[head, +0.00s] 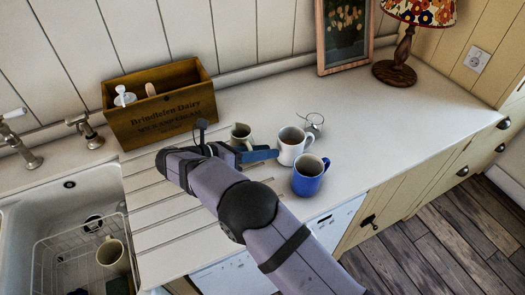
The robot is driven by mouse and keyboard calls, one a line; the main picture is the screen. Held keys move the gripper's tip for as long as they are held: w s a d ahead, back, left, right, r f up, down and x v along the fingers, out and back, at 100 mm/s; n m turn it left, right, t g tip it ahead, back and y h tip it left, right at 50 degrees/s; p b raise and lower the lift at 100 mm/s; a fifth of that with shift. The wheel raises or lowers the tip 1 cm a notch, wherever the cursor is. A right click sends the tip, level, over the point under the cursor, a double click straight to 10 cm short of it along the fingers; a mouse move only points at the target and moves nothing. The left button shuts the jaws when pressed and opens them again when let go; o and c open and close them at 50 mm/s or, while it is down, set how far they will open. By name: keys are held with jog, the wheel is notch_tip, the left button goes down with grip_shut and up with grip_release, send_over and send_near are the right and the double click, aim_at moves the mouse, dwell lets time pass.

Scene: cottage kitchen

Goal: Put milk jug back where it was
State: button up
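A small cream jug (241,133), which looks like the milk jug, is on or just above the white counter, its lower part hidden behind my gripper. My gripper (250,153) is right at the jug, with a blue finger pointing right, towards the white mug. My wrist hides much of the gripper, so I cannot tell whether it holds the jug. The white mug (289,152) stands right of the jug with a brownish drink in it. A blue mug (308,182) stands in front of the white one, nearer the counter's front edge.
A wooden dairy crate (165,120) stands at the back left against the wall. A clear or wire item (315,122) lies behind the mugs. A lamp (395,65) and a picture frame (328,66) stand at the back. The sink (30,205) is left. The right counter is clear.

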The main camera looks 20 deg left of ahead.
jog(key=b+v, duration=0.2)
jog(key=v, duration=0.8)
jog(key=shift+r, duration=0.1)
jog(key=shift+p+v, duration=0.95)
jog(key=shift+p, duration=0.7)
jog(key=shift+s+d, duration=0.1)
